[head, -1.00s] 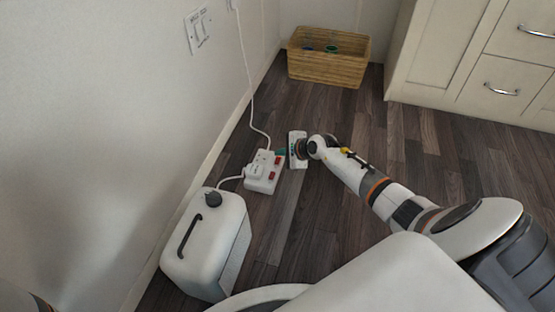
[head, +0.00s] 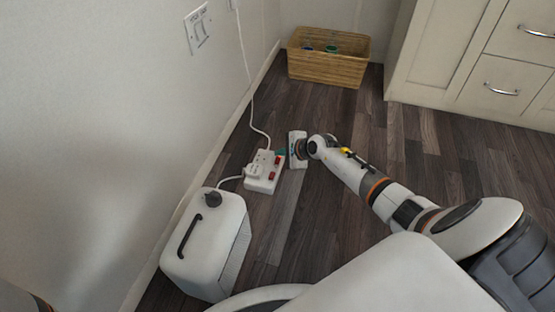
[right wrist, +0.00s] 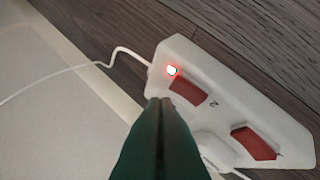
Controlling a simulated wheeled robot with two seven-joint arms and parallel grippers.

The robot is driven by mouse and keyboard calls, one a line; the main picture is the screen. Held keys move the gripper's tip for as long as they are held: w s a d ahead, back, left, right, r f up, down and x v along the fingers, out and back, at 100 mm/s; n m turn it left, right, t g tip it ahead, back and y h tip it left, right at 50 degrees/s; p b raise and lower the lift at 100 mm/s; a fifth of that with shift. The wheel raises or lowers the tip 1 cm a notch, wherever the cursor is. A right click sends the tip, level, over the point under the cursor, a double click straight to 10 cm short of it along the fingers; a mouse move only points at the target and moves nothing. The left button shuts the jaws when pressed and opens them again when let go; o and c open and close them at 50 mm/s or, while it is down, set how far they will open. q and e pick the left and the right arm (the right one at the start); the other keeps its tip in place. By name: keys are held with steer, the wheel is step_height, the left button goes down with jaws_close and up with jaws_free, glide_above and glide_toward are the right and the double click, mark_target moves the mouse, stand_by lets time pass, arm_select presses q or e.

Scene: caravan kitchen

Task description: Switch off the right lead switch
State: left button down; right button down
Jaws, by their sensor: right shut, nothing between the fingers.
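A white extension lead (head: 257,184) lies on the floor by the left wall, with two red switches on top. The switch nearer my right gripper (head: 277,160) and the other switch (head: 272,175) both show. In the right wrist view, one red switch (right wrist: 188,92) is beside a lit red lamp (right wrist: 172,71), and the other (right wrist: 255,143) is further right. My right gripper (right wrist: 160,103) is shut and empty, its green fingertips appearing just short of the lamp-side switch. Contact cannot be told. Only a bit of my left arm shows, at lower left; its gripper is out of view.
A white plug (head: 256,170) sits in the lead, its cable running to a white heater-like box (head: 205,250) in front. A wicker basket (head: 328,68) stands at the back, cabinets (head: 470,70) at right. The floor between is clear.

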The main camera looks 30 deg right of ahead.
steer(key=shift+f, duration=0.15)
steer(key=shift+f+b, duration=0.2)
steer(key=shift+b, duration=0.1)
steer(key=shift+f+b, duration=0.3)
stand_by(0.4)
steer(key=shift+r+p, duration=0.85)
steer(key=shift+p, duration=0.1)
step_height(320, 180, up, 7)
steer(key=p, duration=0.7)
steer(key=shift+s+a, duration=0.3)
steer(key=shift+a, duration=0.05)
